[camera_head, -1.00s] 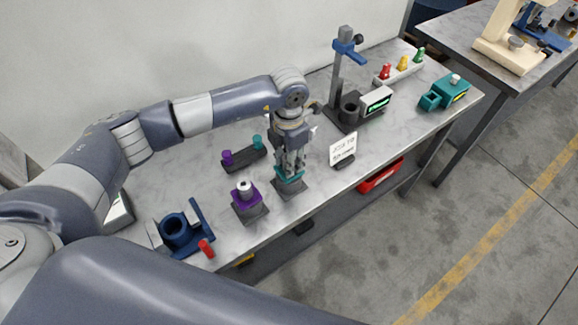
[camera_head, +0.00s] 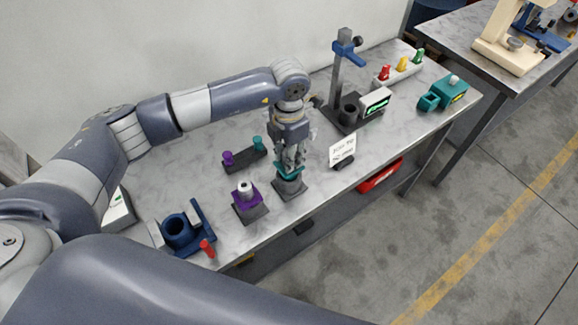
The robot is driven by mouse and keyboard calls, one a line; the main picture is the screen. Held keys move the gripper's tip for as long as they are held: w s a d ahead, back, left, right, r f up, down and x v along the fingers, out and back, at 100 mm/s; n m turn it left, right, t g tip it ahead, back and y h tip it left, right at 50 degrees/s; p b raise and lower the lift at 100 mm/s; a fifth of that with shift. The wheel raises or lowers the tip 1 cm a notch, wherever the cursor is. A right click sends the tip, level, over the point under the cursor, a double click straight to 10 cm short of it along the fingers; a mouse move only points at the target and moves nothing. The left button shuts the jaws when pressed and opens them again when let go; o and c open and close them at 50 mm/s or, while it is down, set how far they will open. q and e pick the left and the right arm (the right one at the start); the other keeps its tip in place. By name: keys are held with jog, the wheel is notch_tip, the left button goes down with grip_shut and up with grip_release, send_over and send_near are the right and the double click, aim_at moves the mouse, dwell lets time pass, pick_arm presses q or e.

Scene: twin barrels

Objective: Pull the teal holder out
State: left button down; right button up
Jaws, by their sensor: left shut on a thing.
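The teal holder (camera_head: 289,173) is at the fingertips of my left gripper (camera_head: 291,163), which points down and is shut on it. The fingers hide much of the holder. It sits over a dark grey block base (camera_head: 291,188) near the table's front edge. I cannot tell whether its lower part is fully clear of the base. My right gripper is not in view.
A purple holder (camera_head: 246,196) with a pale top stands on a similar base to the left. A dark rack (camera_head: 243,160) with purple and teal pegs lies behind. A white sign card (camera_head: 343,149) stands close at right. A blue fixture (camera_head: 178,230) is at front left.

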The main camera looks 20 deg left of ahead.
pick_arm(q)
jog(key=shift+w+r+p, duration=0.1)
jog(key=shift+r+p, duration=0.8)
jog(key=shift+r, duration=1.35)
